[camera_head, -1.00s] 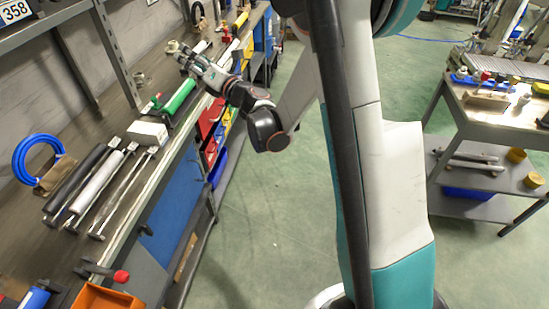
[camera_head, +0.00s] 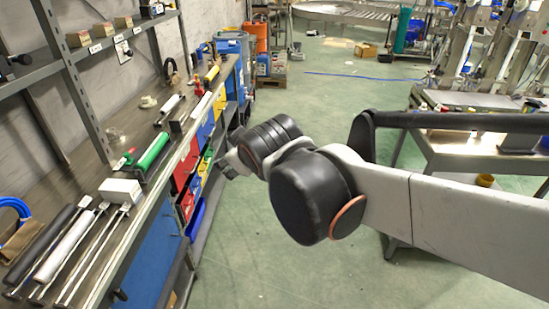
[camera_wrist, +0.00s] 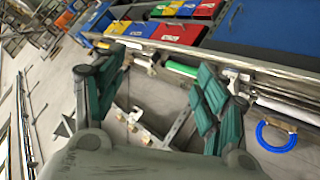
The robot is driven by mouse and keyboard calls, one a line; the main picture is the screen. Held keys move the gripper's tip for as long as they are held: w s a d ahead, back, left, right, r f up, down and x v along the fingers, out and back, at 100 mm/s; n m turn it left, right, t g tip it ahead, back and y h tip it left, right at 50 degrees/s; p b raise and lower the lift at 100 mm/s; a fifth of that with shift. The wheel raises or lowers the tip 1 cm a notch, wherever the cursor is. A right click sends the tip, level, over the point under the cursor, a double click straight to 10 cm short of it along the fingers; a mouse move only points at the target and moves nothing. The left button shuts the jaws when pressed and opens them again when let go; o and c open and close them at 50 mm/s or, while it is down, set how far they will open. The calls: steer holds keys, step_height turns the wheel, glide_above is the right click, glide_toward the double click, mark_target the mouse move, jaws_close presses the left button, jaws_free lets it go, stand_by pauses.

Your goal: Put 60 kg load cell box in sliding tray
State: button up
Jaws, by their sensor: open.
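I cannot single out the 60 kg load cell box by any readable label. Small tan boxes (camera_head: 78,39) stand on the upper left shelf with tags below them, too small to read. A plain white box (camera_head: 121,190) lies on the workbench. I cannot identify the sliding tray. My gripper (camera_head: 228,166) is mostly hidden behind my wrist in the head view, beside the bench's front edge. In the wrist view my gripper (camera_wrist: 160,98) is open and empty, its teal fingers wide apart.
The workbench (camera_head: 165,178) carries long metal tools, a green cylinder (camera_head: 153,151) and a blue ring (camera_wrist: 277,135). Red drawers (camera_head: 184,169) and blue ones are under it. A grey cart (camera_head: 455,155) stands at right, partly hidden by my arm. The floor between is clear.

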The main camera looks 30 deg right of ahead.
steer(key=s+a+f+m+g+y, duration=0.1)
steer(key=s+a+f+m, duration=0.1)
steer(key=s, duration=0.4)
steer(key=s+a+f+m+g+y, duration=0.1)
steer(key=s+a+f+g, duration=0.1)
steer(key=s, duration=0.4)
steer(key=shift+f+m, duration=0.4)
steer(key=shift+f, duration=0.5)
steer(key=shift+o, duration=0.5)
